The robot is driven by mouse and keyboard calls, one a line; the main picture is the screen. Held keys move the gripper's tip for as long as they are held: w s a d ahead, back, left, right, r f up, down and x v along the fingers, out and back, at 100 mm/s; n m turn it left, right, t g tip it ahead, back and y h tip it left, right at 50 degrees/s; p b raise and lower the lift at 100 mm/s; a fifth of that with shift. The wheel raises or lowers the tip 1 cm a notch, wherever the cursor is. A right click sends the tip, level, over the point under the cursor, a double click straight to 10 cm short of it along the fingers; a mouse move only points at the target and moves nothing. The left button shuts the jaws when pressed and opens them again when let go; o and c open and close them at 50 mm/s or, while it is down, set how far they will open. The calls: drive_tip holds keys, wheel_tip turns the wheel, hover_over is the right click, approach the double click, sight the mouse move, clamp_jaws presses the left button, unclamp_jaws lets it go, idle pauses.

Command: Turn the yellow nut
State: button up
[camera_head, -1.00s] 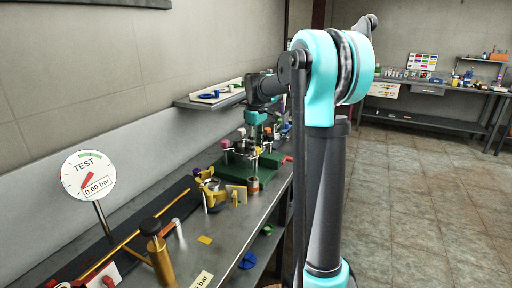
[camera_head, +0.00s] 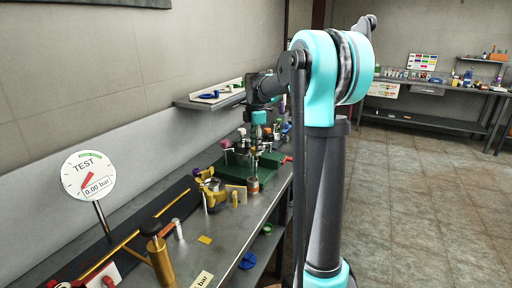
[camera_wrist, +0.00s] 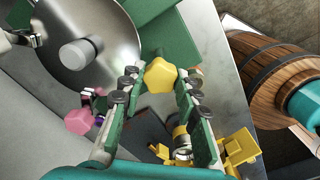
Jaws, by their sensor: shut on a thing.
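The yellow nut (camera_wrist: 160,76) shows in the wrist view as a rounded, many-sided knob between the tips of my gripper (camera_wrist: 158,85). The two green fingers with dark pads are shut on it, one on each side. The nut is at the edge of a round steel lid (camera_wrist: 90,40). In the head view my gripper (camera_head: 255,150) points down over the green-based tank fixture (camera_head: 262,170) on the bench. The nut is too small to make out clearly there.
In the head view a TEST gauge (camera_head: 88,175) reading 0.00 bar stands on the bench at the left.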

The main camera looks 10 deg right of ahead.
drive_tip(key=shift+n, duration=1.1)
drive_tip(key=o, duration=1.1)
drive_tip(key=shift+o, duration=0.2)
wheel_tip(320, 180, up, 12)
